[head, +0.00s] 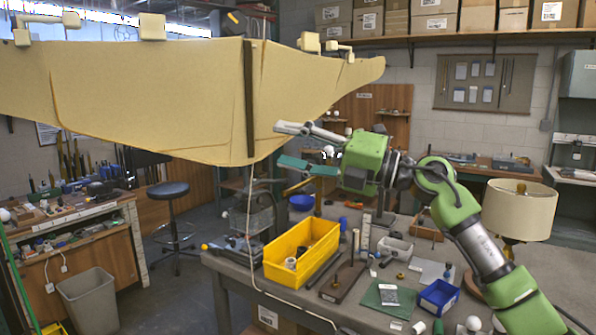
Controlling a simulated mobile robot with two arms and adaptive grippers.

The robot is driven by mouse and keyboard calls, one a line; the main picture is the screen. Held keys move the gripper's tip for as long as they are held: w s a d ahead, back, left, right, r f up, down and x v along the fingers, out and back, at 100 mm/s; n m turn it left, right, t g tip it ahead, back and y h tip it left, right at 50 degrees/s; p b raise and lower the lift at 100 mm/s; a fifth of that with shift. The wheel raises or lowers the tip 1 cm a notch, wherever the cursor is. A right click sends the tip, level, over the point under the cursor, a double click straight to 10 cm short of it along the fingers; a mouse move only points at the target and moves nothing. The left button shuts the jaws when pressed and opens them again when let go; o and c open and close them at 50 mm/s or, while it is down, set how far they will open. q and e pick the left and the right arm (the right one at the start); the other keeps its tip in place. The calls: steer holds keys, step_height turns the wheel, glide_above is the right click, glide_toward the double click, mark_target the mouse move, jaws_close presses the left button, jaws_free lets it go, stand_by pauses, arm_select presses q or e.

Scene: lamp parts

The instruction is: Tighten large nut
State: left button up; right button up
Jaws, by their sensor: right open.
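My right gripper (291,145) comes in from the right on a green arm. Its two fingers are spread apart, pointing left, with nothing between them. It is above the workbench (228,268), in front of the lower edge of a large tan panel-like body. My left gripper is not in view. A dark wooden base with an upright rod (343,281) stands on the bench. A small brass-coloured part (400,276) lies to its right; I cannot tell whether it is the large nut. A lamp with a cream shade (519,210) stands at the right.
The large tan body (150,95) fills the upper left. A yellow bin (301,252), a blue bin (438,297), a green mat (388,300) and small loose parts crowd the bench. A stool (168,191) and a grey waste bin (90,299) stand on the floor at left.

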steer(key=w+d+f+m+t, duration=0.1)
steer(key=w+f+m, duration=0.2)
steer(key=f, duration=0.2)
steer(key=shift+w+d+f+t, duration=0.3)
steer(key=shift+w+t, duration=0.05)
steer(key=shift+t, duration=0.05)
